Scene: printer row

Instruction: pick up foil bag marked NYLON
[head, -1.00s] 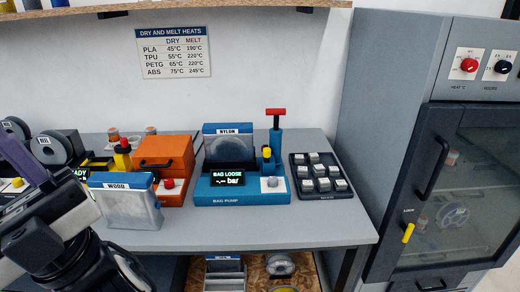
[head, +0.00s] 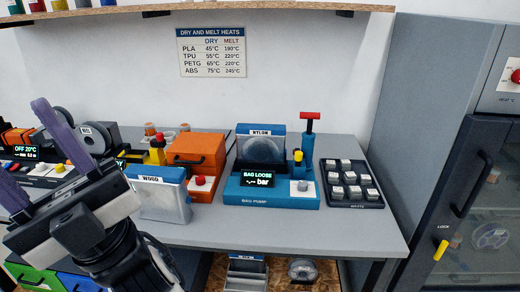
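The foil bag marked NYLON (head: 261,142) stands upright at the back of the blue bag pump (head: 265,195), and its lower part is hidden behind the pump. The pump's display reads "BAG LOOSE". My gripper (head: 52,138) is at the left of the head view, its two purple fingers spread apart with nothing between them. It is well to the left of the NYLON bag and in front of the bench. A second bag marked WOOD (head: 160,194) stands on the bench between my gripper and the pump.
An orange box (head: 196,152) stands left of the pump. A dark tray of small pale blocks (head: 348,183) lies right of it. A red-topped pump handle (head: 309,121) rises beside the NYLON bag. A dryer cabinet with a yellow lock (head: 441,250) stands at right.

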